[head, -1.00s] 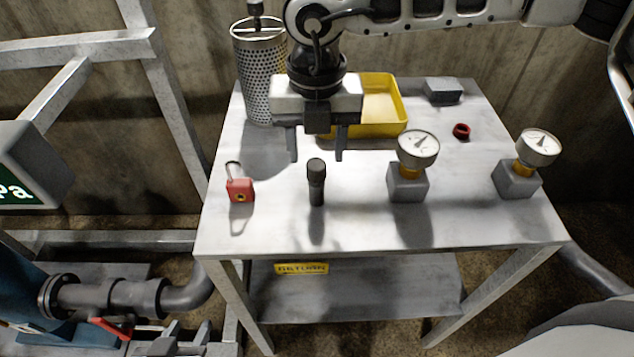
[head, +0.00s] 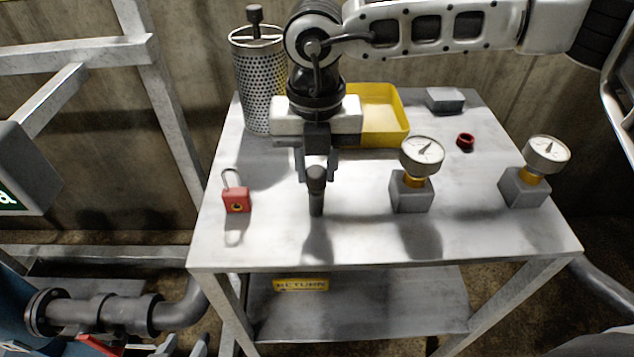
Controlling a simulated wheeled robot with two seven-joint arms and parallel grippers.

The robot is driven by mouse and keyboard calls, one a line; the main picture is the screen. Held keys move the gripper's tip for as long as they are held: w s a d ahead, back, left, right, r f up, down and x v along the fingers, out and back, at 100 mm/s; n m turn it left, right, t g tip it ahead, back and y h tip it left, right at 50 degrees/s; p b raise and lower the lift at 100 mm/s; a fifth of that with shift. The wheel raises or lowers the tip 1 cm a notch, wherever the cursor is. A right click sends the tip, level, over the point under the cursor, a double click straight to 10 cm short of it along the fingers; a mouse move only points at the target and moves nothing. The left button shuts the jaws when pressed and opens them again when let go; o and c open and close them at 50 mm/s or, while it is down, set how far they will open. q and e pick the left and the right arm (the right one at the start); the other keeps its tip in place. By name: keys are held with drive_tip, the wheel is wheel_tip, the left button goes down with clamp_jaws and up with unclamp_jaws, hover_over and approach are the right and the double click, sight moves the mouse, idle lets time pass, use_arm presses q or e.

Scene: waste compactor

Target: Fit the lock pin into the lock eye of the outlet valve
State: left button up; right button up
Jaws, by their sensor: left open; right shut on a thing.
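A dark upright pin-like piece (head: 316,190) with a thicker knurled top is near the middle of the table; I take it for the lock pin. My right gripper (head: 316,174), on the arm from the upper right, points down and is shut on its top. I cannot tell whether its lower end touches the table. A red padlock (head: 236,202) with a raised shackle stands left of it. At the lower left, a grey flanged pipe (head: 110,314) has a red lever (head: 97,345) cut off by the frame edge; the lock eye cannot be made out. My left gripper is not in view.
Two gauges on grey blocks, one nearer (head: 411,190) and one farther right (head: 525,187), stand right of the pin. Behind are a perforated metal cylinder (head: 257,85), a yellow tray (head: 400,128), a grey block (head: 445,98) and a red ring (head: 465,141). The table's front is clear.

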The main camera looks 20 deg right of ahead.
drive_tip(key=shift+r+p, duration=1.7)
drive_tip(key=shift+r, duration=2.05)
